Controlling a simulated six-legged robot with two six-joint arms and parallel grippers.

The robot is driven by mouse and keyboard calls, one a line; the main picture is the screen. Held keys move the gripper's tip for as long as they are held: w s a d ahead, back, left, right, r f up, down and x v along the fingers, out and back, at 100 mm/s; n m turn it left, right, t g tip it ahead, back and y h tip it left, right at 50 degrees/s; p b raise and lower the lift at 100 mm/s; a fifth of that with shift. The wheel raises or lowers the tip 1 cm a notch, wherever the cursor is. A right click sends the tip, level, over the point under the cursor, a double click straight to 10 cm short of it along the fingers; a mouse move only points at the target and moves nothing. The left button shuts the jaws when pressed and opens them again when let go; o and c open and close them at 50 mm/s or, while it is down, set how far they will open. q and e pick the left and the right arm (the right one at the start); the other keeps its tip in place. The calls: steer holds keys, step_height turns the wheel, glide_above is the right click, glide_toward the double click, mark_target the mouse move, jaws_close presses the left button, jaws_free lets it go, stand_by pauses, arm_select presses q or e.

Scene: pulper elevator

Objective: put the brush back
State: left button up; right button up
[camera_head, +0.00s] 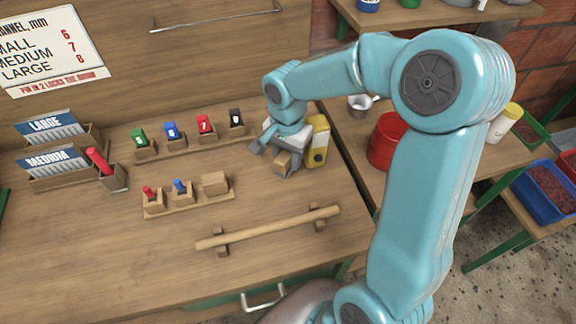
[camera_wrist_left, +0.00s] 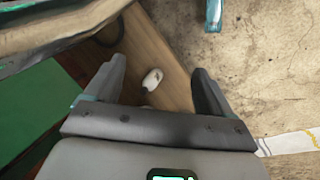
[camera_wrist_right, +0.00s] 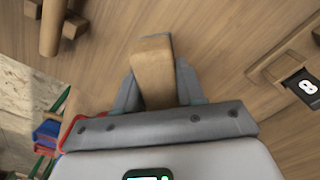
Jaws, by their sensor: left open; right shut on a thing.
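My right gripper (camera_head: 276,157) is over the workbench, shut on a wooden block-shaped piece (camera_wrist_right: 153,72), which looks like the brush's wooden body. The piece also shows in the head view (camera_head: 283,162). In the right wrist view it sits between both fingers, over bare wood. I cannot see any bristles or tell whether the piece touches the bench. My left gripper (camera_wrist_left: 158,82) is open and empty. It is outside the head view, above a wooden board with a small white rounded thing (camera_wrist_left: 152,79).
A yellow container (camera_head: 318,150) stands close to the right gripper. A rack with coloured numbered blocks (camera_head: 171,132) is left of it; a low rack (camera_head: 187,199) and a rod on two supports (camera_head: 270,228) lie nearer. A red round container (camera_head: 385,142) is at right.

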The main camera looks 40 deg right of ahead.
mark_target(288, 168)
steer(key=shift+w+f, duration=0.1)
steer(key=shift+f, duration=2.25)
steer(key=shift+f+b, duration=0.2)
steer(key=shift+b, duration=0.1)
steer(key=o, duration=0.9)
steer(key=shift+o, duration=0.2)
steer(key=shift+r, duration=0.1)
